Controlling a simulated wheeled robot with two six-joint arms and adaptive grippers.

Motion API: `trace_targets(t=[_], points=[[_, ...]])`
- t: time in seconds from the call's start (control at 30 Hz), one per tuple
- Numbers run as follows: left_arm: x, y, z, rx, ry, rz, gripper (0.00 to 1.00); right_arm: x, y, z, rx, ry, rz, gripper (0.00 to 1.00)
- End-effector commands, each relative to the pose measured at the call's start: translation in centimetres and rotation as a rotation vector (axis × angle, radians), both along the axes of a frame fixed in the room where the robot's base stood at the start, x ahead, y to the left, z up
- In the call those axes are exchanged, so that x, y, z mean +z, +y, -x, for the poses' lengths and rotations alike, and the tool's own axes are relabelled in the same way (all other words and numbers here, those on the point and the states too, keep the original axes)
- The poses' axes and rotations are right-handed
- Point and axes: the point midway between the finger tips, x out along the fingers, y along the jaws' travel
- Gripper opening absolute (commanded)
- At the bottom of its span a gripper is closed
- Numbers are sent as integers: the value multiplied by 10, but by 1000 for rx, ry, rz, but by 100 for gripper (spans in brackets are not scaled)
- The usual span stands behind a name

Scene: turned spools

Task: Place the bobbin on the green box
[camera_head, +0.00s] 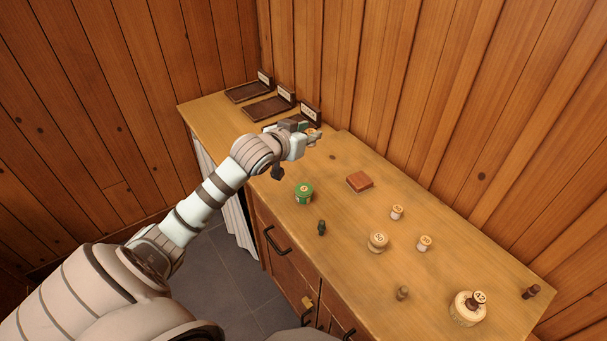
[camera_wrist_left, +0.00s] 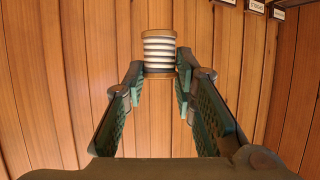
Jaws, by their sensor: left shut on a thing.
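The bobbin (camera_wrist_left: 159,52), wound in white and dark blue stripes between brown end discs, is between the fingertips of my left gripper (camera_wrist_left: 160,82) in the left wrist view. The gripper is shut on it. In the head view my left gripper (camera_head: 312,134) is over the back left part of the counter, in front of the labelled trays, and largely hides the bobbin. A round green box (camera_head: 304,196) with a marked lid stands on the counter, nearer the front edge than the gripper and apart from it. My right gripper is not in view.
Three dark trays with label cards, one a middle tray (camera_head: 268,108), line the back left.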

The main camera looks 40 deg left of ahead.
Motion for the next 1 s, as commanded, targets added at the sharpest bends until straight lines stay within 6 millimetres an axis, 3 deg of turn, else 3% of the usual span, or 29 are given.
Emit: trace_targets(t=[0.07,0.17,0.27,0.53,0.9,1.0], points=[[14,12,-6,85,-1,2,10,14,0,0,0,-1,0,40],[9,21,-9,148,2,0,10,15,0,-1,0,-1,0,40],[-18,22,-8,160,7,-3,10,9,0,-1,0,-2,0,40],[-121,22,-8,157,6,-5,10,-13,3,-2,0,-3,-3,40],[-186,22,-8,153,3,-6,10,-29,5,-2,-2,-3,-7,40],[-189,22,-8,153,1,-8,10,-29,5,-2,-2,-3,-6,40]])
